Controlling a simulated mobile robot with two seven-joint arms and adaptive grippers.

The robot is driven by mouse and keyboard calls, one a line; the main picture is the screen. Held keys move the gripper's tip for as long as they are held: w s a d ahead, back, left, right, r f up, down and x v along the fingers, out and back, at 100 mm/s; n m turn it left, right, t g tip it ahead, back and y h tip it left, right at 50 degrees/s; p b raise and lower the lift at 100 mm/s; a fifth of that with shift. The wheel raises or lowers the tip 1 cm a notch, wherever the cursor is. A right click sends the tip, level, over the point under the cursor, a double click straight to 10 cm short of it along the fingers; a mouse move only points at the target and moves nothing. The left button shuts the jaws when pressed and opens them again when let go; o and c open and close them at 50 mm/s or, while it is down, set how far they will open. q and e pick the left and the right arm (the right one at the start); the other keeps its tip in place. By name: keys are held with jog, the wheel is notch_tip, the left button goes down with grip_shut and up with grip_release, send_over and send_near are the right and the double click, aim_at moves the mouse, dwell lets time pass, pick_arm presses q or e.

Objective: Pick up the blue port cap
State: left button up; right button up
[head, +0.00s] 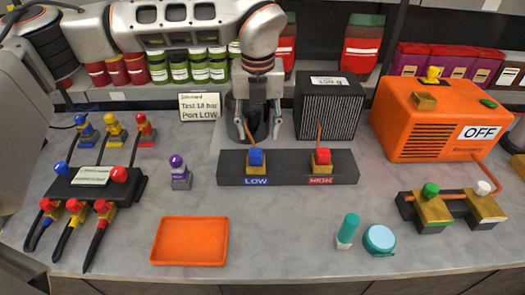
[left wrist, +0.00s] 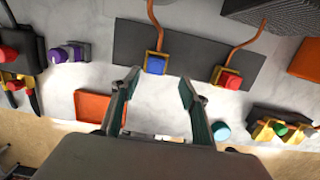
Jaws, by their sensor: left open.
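The blue port cap (head: 256,157) sits on the brass fitting marked LOW, on the left part of the dark block (head: 290,179). It also shows in the left wrist view (left wrist: 156,65), ahead of and between the fingers. My left gripper (head: 258,136) is open and empty, pointing down above and just behind the blue cap in the head view. Its two fingers show in the left wrist view (left wrist: 158,85), spread apart and not touching the cap. A red port cap (head: 321,157) sits on the fitting marked HIGH. My right gripper is not in view.
An orange tray (head: 190,241) lies empty in front. The manifold with hoses (head: 95,184) stands left, a purple-topped piece (head: 179,171) beside it. An orange recovery machine (head: 425,120) stands at right. A teal-capped bottle (head: 347,230) and round teal container (head: 379,240) stand front right.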

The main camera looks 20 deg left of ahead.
aim_at(255, 152)
pick_arm(q)
jog(key=shift+s+f, duration=0.1)
jog(key=shift+f, duration=0.8)
jog(key=f, duration=0.2)
jog(key=a+f+p, duration=0.1)
jog(key=f, duration=0.2)
jog(key=shift+w+f, duration=0.25)
jog(key=shift+f, duration=0.1)
jog(key=c, duration=1.2)
